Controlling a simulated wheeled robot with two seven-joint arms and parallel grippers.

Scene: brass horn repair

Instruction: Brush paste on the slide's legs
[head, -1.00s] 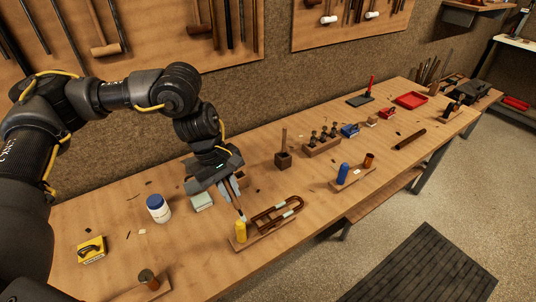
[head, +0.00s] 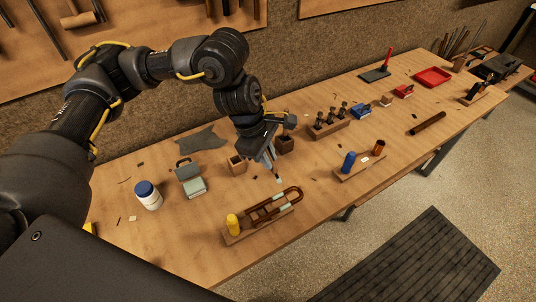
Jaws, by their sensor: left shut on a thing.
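The slide (head: 292,192), a brown U-shaped tube with pale patches on its legs, lies on a wooden board (head: 262,232) at the bench's front edge. A yellow bottle-like piece (head: 232,224) stands at the board's left end. My left gripper (head: 268,159) is shut on a slim brush (head: 277,176), held tip down. The brush tip is just behind the slide and looks apart from it. An open pale green tin (head: 192,187) sits further left; whether it holds the paste I cannot tell. My right gripper is not in view.
A wooden block (head: 237,166) and a darker block (head: 286,146) are behind the gripper. A holder with a blue cylinder (head: 348,161) stands to the right. Bench between it and the slide is clear.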

